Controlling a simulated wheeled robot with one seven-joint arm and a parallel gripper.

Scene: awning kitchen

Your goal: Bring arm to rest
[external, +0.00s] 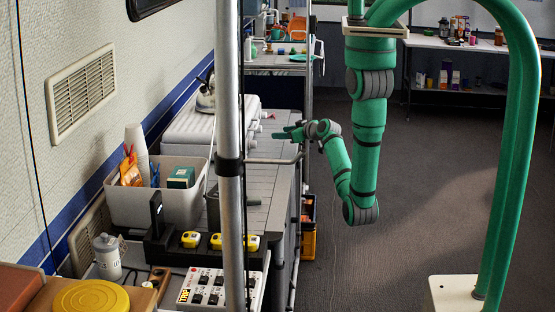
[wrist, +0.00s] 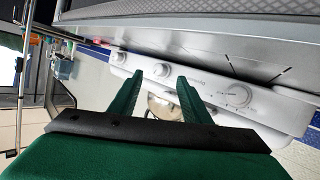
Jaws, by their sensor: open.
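My green arm (external: 366,150) hangs down from its mount at the top right and bends at the elbow, with the forearm rising to the left. My gripper (external: 278,134) points left over the edge of the grey slatted counter, near a white appliance with knobs (external: 205,128). In the wrist view my gripper (wrist: 160,77) has its two green fingers apart. A shiny round metal thing (wrist: 165,107) shows between and beyond the fingers, partly hidden. The fingers appear to hold nothing.
The appliance's knob panel (wrist: 215,88) lies close ahead. A metal post (external: 229,200) stands in front of the counter (external: 255,180). Open floor (external: 430,200) lies right.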

